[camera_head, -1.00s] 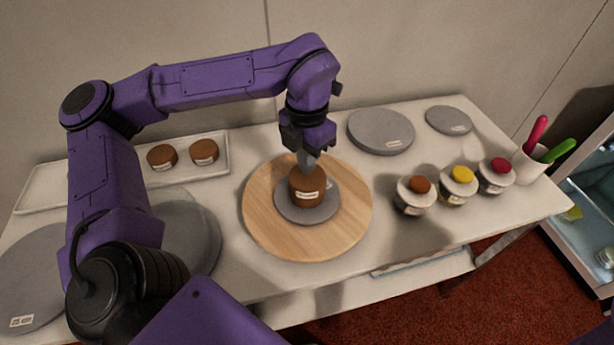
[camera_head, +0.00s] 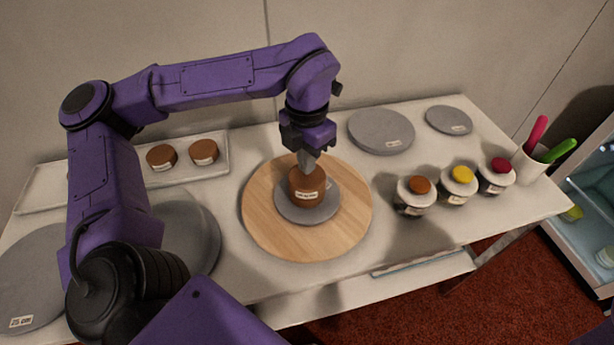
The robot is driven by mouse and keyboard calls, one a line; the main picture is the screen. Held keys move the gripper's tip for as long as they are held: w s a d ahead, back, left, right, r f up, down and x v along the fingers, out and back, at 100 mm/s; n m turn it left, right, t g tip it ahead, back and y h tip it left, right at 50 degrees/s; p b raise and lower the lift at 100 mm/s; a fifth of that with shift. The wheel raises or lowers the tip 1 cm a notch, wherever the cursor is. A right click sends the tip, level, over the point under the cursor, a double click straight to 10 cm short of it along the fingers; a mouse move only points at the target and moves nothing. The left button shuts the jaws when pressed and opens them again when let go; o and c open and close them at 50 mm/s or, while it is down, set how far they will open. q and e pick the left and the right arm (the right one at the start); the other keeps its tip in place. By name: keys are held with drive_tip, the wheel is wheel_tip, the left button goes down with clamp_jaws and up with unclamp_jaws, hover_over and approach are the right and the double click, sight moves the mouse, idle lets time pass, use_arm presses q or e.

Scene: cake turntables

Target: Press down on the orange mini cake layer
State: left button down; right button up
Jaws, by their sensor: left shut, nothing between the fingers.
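A small brown-orange cake layer (camera_head: 307,190) with a white label sits on a small grey disc (camera_head: 292,212), which rests on a round wooden turntable (camera_head: 268,235) in the middle of the table. My left gripper (camera_head: 306,166) points down from above with its fingers shut and empty. Its fingertips are at the top of the cake layer and appear to touch it. They hide part of its top face. My right gripper is not in view.
A white tray (camera_head: 110,184) holds two brown layers (camera_head: 162,157) at the back left. Several grey discs (camera_head: 381,131) lie around the table. Three topped cups (camera_head: 416,196) and a white holder (camera_head: 527,168) with pink and green-handled tools stand at the right.

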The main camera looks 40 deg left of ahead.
use_arm(q)
drive_tip(key=shift+f+b, duration=0.6)
drive_tip(key=shift+f, duration=0.3)
drive_tip(key=shift+s, duration=0.1)
idle(0.4)
drive_tip(key=shift+f, duration=0.15)
drive_tip(key=shift+p, duration=0.7)
idle(0.5)
drive_tip(key=shift+r+p, duration=0.25)
drive_tip(key=shift+p, duration=0.35)
idle(0.4)
drive_tip(key=shift+f, duration=0.25)
idle(0.5)
drive_tip(key=shift+s+p, duration=0.1)
drive_tip(key=shift+p, duration=0.3)
drive_tip(key=shift+r+p, duration=0.2)
drive_tip(key=shift+p, duration=0.7)
idle(0.9)
drive_tip(key=shift+p, duration=0.3)
